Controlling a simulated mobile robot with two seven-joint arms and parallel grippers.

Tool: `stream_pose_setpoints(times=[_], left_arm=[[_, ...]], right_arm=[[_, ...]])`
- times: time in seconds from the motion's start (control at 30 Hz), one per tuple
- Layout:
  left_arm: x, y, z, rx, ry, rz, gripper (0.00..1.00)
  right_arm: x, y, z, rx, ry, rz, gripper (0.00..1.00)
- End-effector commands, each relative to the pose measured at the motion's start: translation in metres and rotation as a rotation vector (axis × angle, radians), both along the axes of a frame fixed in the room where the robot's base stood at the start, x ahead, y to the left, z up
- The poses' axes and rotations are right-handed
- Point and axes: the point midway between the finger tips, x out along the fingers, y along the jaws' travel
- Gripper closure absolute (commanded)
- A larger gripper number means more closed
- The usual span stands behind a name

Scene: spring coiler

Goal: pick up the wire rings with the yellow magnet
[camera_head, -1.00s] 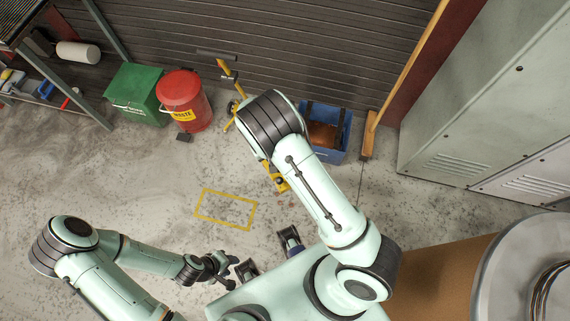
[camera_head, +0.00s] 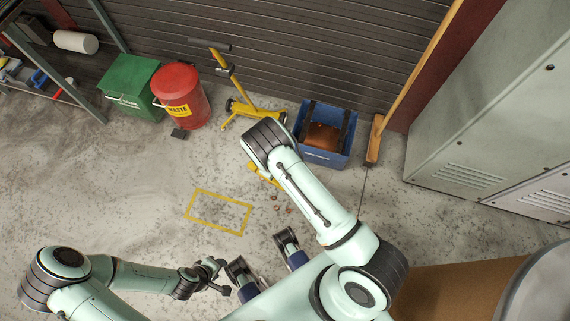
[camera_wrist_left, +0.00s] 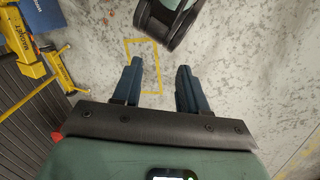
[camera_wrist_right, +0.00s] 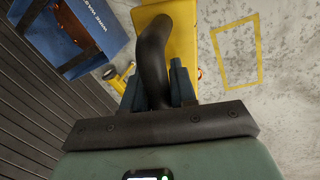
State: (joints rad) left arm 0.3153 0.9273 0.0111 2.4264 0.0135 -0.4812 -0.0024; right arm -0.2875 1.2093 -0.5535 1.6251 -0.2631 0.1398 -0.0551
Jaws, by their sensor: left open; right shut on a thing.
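My right gripper (camera_wrist_right: 157,72) is shut on the black curved handle (camera_wrist_right: 152,45) of the yellow magnet (camera_wrist_right: 184,38). In the head view my right arm hides this gripper, and only a bit of the magnet (camera_head: 261,173) shows beside the arm, low over the floor. Several small copper-coloured wire rings (camera_head: 288,210) lie on the concrete just below it in the picture. An orange bit shows by the magnet's edge in the right wrist view; I cannot tell if it is a ring. My left gripper (camera_wrist_left: 158,75) is open and empty; it shows at lower left in the head view (camera_head: 217,275).
A yellow wheeled stand (camera_head: 252,112) and a blue bin (camera_head: 346,148) stand by the wall. A red waste can (camera_head: 184,98), a green box (camera_head: 131,85), a broom (camera_head: 374,140) and grey lockers (camera_head: 462,150) surround the floor. The yellow floor outline (camera_head: 191,205) is empty.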

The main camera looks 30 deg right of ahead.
Motion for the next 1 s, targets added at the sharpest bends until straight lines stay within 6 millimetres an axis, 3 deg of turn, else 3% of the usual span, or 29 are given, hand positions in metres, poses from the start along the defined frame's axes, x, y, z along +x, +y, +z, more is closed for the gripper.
stream_pose_setpoints(times=[0.03, 0.47, 0.73, 0.9, 1.0], left_arm=[[0.003, 0.002, -0.011, 0.005, -0.009, 0.004, 0.57], [0.032, 0.015, -0.062, 0.043, -0.094, 0.037, 0.57], [0.053, 0.025, -0.098, 0.069, -0.148, 0.059, 0.57], [0.064, 0.030, -0.113, 0.082, -0.174, 0.069, 0.57], [0.068, 0.031, -0.116, 0.086, -0.183, 0.073, 0.57]], right_arm=[[-0.003, -0.002, -0.021, 0.000, 0.003, 0.026, 1.00], [-0.023, -0.009, -0.150, 0.000, 0.003, 0.268, 1.00], [-0.046, -0.008, -0.239, 0.001, 0.005, 0.426, 1.00], [-0.057, -0.006, -0.276, 0.001, 0.001, 0.497, 1.00], [-0.061, -0.006, -0.287, 0.000, 0.000, 0.520, 1.00]])
